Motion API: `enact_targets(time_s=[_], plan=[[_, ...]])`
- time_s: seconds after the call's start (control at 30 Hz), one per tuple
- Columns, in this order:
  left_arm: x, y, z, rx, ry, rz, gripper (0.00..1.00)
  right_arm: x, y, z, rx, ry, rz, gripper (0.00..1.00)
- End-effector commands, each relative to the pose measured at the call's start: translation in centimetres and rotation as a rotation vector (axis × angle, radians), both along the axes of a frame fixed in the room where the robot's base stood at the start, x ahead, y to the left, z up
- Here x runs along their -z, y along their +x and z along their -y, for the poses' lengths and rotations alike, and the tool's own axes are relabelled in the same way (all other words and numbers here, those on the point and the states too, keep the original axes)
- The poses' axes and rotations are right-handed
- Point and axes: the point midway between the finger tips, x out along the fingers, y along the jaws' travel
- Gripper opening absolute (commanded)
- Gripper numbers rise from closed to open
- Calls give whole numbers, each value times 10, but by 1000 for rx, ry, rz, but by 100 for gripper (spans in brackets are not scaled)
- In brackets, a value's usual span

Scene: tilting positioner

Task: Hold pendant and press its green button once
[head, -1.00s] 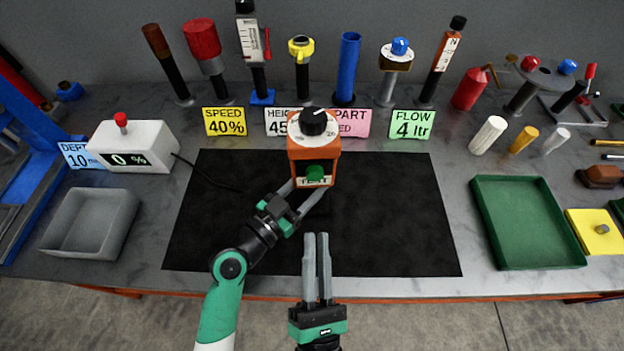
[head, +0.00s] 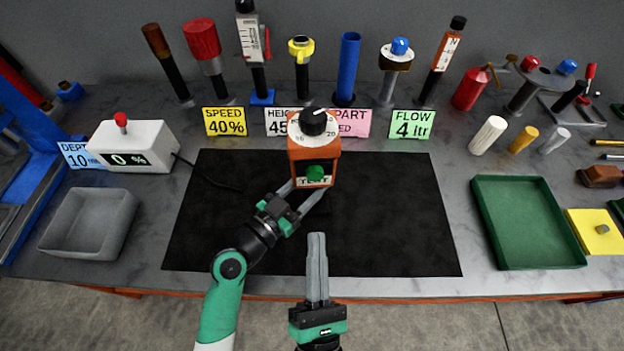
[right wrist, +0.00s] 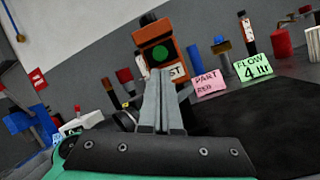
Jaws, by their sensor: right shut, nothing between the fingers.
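The pendant (head: 313,150) is an orange box with a black dial on its white top and a green button (head: 315,173) on its front. It is held up above the black mat. My left gripper (head: 308,190) is shut on its lower part, one finger at each side. My right gripper (head: 317,238) is shut and empty, in front of and below the pendant in the head view. In the right wrist view, the closed fingers (right wrist: 162,80) point up toward the pendant (right wrist: 157,38), and the green button (right wrist: 160,54) shows just above their tips.
The black mat (head: 390,220) is otherwise bare. A grey tray (head: 90,225) and a white box with a red knob (head: 132,147) stand at left. A green tray (head: 525,225) lies at right. Label cards (head: 224,121) and several upright tools line the back.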

Motion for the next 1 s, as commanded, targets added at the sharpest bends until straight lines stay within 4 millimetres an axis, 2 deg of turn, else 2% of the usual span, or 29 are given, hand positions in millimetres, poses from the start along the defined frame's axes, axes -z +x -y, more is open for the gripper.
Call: enact_targets(time_s=[0.77, 0.87, 1.0], plan=[[0, 0, 0, 0, 1, -1, 0, 0, 1, 0, -5, 5, -1, 0], [0, 0, 0, 0, 1, -1, 0, 2, 5, 0, -53, 43, -5, 0], [0, 0, 0, 0, 1, -1, 0, 4, 17, -2, -237, 206, -26, 0]])
